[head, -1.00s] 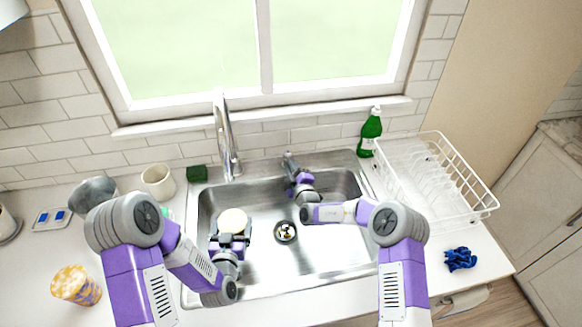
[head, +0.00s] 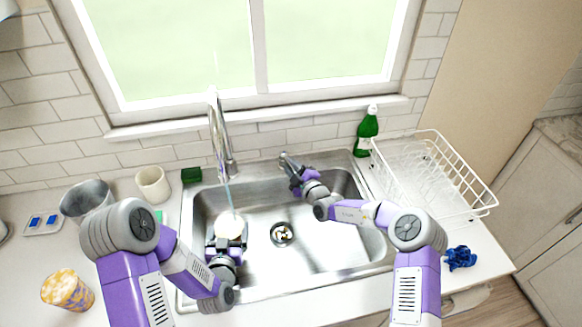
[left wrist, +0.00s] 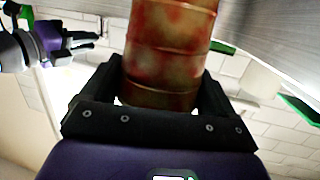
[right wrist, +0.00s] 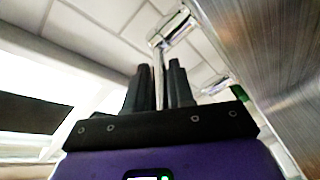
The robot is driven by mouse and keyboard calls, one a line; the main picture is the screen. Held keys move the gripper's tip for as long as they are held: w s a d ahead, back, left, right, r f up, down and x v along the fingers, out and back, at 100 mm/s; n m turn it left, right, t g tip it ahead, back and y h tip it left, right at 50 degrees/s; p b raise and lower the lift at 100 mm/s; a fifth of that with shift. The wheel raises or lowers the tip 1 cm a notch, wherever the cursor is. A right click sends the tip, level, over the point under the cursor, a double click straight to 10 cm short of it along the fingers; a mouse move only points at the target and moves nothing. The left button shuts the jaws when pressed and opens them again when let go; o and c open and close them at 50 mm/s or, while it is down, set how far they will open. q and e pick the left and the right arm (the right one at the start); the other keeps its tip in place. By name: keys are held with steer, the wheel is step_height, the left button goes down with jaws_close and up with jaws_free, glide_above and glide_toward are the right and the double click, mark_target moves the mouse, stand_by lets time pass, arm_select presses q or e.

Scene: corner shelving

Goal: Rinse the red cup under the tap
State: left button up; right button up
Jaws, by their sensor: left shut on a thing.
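The red cup (left wrist: 168,50) shows mottled red with tan patches in the left wrist view. In the head view only its pale top (head: 230,224) shows, in the left part of the sink (head: 330,255). My left gripper (head: 228,242) is shut on the cup and holds it under the tap (head: 219,135). A thin water stream (head: 227,193) runs from the spout down to the cup. My right gripper (head: 289,166) is at the sink's back edge. In the right wrist view its fingers (right wrist: 159,70) stand narrowly apart with a thin metal bar between or behind them; contact is unclear.
A white dish rack (head: 465,205) and green bottle (head: 367,132) stand right of the sink. A green sponge (head: 191,175), cream cup (head: 153,184), metal pot (head: 87,198) and yellow patterned cup (head: 68,290) are left. A blue cloth (head: 460,257) lies at right.

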steer(key=shift+o, duration=1.4)
arm_select(q)
steer(key=shift+r+p, duration=0.75)
arm_select(e)
steer(key=v, duration=1.2)
steer(key=shift+w+a, duration=0.1)
arm_select(q)
steer(key=shift+f+b, duration=0.75)
steer(key=shift+f, duration=0.05)
arm_select(e)
steer(key=x, duration=1.2)
arm_select(q)
steer(key=shift+r, duration=0.25)
steer(key=shift+f, duration=0.1)
